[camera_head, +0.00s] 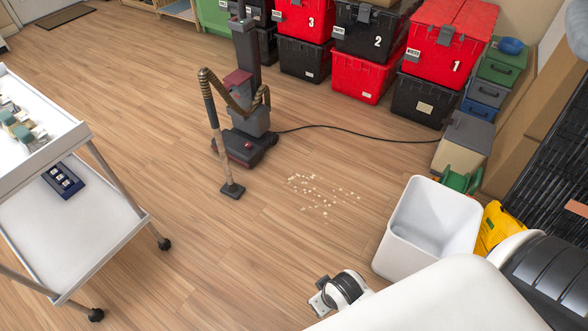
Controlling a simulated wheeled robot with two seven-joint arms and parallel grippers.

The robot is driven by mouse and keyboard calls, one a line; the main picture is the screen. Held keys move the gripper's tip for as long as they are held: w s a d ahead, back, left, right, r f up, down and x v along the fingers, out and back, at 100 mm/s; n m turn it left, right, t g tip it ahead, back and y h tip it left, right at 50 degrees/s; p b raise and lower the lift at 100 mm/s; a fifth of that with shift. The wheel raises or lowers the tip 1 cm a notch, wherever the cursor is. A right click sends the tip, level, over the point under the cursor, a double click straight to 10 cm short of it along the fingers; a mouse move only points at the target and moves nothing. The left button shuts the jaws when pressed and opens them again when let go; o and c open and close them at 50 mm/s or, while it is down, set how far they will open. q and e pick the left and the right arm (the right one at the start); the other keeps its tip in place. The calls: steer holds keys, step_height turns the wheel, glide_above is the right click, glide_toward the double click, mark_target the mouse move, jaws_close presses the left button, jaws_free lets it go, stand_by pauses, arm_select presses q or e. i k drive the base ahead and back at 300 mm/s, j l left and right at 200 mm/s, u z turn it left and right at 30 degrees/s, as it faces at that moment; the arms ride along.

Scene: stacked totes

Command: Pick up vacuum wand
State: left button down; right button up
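The vacuum wand (219,139) stands upright, leaning slightly, on the wood floor left of centre. It has a dark upper tube, a tan lower tube and a dark flat floor head (232,191). A ribbed brown hose (236,103) loops from its top to the dark grey upright vacuum (250,125) just behind it. The end of my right arm, with the gripper (338,292), shows at the bottom centre, well apart from the wand. Its fingers cannot be made out. My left gripper is not in view.
Scattered crumbs (318,195) lie right of the wand. A black cord (340,128) runs to the right. A white cart (75,230) stands at left, a white bin (425,230) at right. Stacked red and black totes (365,80) line the back.

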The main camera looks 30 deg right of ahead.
mark_target(234, 190)
steer(key=i+j+z, duration=0.15)
steer(key=i+j, duration=0.3)
steer(key=i, duration=0.15)
steer(key=i+j+z, duration=0.1)
steer(key=i+j, duration=0.4)
steer(key=i, duration=0.1)
